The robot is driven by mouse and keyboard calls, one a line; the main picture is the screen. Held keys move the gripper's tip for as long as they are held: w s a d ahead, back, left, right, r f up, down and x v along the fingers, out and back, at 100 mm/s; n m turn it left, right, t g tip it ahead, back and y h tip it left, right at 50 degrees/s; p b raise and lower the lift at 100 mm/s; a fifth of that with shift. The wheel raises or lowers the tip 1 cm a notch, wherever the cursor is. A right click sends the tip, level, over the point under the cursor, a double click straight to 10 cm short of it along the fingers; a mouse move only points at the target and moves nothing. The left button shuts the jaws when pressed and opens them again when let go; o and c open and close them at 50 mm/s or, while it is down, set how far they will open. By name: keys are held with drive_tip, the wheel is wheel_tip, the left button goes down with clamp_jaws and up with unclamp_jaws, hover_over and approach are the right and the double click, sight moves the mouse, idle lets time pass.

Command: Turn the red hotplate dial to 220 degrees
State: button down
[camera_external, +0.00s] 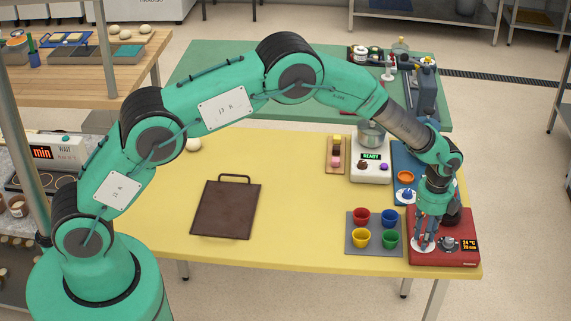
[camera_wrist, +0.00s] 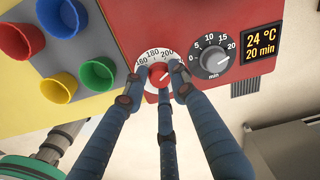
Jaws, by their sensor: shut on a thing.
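The red hotplate (camera_external: 452,258) is at the right front corner of the yellow table, with its panel also in the wrist view (camera_wrist: 135,22). Its white temperature dial has a red centre (camera_wrist: 159,75); the numbers 160, 180 and 200 show along its upper rim. My fingers cover the rest of the dial, so its setting is hard to read. My gripper (camera_wrist: 157,86) is shut around the dial's knob from the front; in the external view my gripper (camera_external: 425,236) points down at it. The display (camera_wrist: 262,44) reads 24 °C and 20 min.
A grey timer dial (camera_wrist: 213,57) sits close to the right of the temperature dial. A grey tray (camera_external: 350,240) with red, blue, yellow and green cups is to the left. A brown board (camera_external: 225,211) lies mid-table, with bare yellow tabletop around it.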

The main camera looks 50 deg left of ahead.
drive_tip(key=shift+m, duration=0.5)
drive_tip(key=c, duration=1.4)
unclamp_jaws()
wheel_tip(320, 180, up, 12)
drive_tip(key=shift+r, duration=0.1)
